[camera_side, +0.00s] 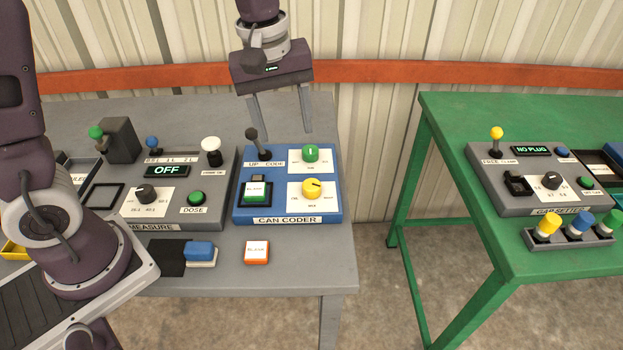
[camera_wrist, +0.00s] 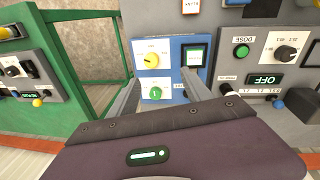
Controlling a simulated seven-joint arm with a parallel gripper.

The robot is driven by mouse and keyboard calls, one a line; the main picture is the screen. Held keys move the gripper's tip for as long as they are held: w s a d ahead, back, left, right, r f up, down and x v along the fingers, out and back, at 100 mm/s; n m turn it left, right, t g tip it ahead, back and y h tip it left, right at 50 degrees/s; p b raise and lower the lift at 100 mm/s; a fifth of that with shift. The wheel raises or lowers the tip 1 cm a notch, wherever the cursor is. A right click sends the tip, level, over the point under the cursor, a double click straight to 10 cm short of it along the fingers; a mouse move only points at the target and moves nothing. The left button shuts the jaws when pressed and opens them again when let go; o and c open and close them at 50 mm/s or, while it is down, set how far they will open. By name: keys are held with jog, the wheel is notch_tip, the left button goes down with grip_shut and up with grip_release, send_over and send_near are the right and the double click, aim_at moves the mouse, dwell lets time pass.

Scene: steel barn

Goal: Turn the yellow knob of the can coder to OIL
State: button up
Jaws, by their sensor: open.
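The blue can coder (camera_side: 289,209) stands on the grey table. Its yellow knob (camera_side: 312,188) sits on a white label plate at the front right. The knob's dark pointer mark aims toward the right side of the plate; the small lettering around it is hard to read. The knob also shows in the wrist view (camera_wrist: 152,60), where the panel appears upside down. My gripper (camera_side: 284,135) is open and empty, above and behind the coder, apart from the knob. In the wrist view my gripper's fingers (camera_wrist: 161,77) straddle the view of the knobs.
A green knob (camera_side: 310,153) sits behind the yellow one. The grey measure box (camera_side: 215,213) adjoins on the left. An orange-edged block (camera_side: 256,252) lies in front. Right of the coder is a gap.

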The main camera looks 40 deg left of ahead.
aim_at(312, 184)
jog(key=w+f+n, duration=0.1)
jog(key=f, duration=0.2)
jog(key=w+d+f+n+g, duration=0.1)
jog(key=w+f, duration=0.1)
jog(key=f, duration=0.1)
jog(key=w+f+n, duration=0.1)
jog(key=w+f, duration=0.1)
jog(key=f, duration=0.1)
jog(key=shift+w+d+n+g, duration=0.1)
jog(key=shift+d+n+g, duration=0.05)
jog(key=shift+n+g, duration=0.2)
notch_tip(312, 184, down, 7)
jog(key=shift+f, duration=0.1)
grip_shut()
